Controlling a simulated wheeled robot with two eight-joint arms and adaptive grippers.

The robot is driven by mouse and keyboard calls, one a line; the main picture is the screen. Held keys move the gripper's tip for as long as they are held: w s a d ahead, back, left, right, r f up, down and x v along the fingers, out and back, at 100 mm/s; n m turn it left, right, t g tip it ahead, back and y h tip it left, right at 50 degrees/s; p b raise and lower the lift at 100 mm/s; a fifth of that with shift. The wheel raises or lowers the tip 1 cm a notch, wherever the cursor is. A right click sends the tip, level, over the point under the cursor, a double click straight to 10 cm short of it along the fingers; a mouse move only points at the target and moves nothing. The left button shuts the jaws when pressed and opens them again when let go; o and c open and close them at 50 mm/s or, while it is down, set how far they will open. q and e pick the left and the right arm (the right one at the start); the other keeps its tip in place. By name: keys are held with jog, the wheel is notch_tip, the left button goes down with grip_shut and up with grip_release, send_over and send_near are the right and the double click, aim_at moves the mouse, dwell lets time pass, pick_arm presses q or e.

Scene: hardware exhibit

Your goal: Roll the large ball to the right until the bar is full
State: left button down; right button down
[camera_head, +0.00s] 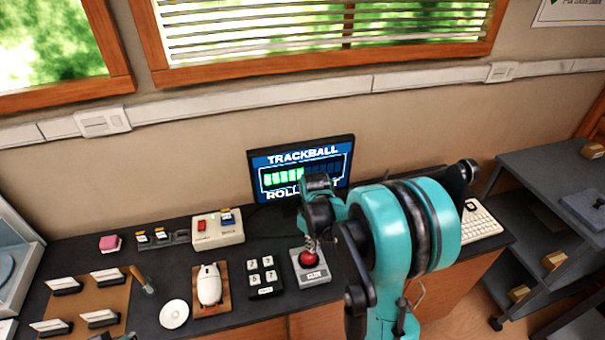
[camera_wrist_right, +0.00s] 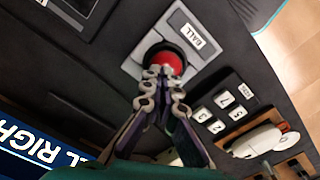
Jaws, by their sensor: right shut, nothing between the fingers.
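The large red ball (camera_head: 303,260) sits in a light grey box labelled BALL (camera_head: 312,275) on the dark counter. It also shows in the right wrist view (camera_wrist_right: 166,58), directly in front of the fingertips. My right gripper (camera_head: 311,243) is shut and empty, pointing down at the ball; its fingertips (camera_wrist_right: 163,76) overlap the ball's near edge, and I cannot tell if they touch it. The screen (camera_head: 262,162) reads TRACKBALL above a bar (camera_head: 283,178) that is green on its left part and dark on its right. My right arm hides part of the lower screen text.
A white keyboard (camera_head: 480,222) lies right of my arm.

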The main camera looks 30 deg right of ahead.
jog(key=shift+a, duration=0.1)
jog(key=shift+w+a, duration=0.15)
jog(key=shift+a, duration=0.35)
jog(key=shift+w+a, duration=0.15)
jog(key=shift+a, duration=0.35)
jog(key=shift+f+b, duration=0.7)
jog(key=shift+s+d, duration=0.15)
jog(key=shift+d, duration=0.4)
jog(key=shift+s+d, duration=0.15)
jog(key=shift+d, duration=0.4)
dwell(0.5)
dwell(0.4)
jog(key=shift+r+p, duration=0.3)
jog(key=shift+r, duration=0.45)
jog(key=shift+a, duration=0.15)
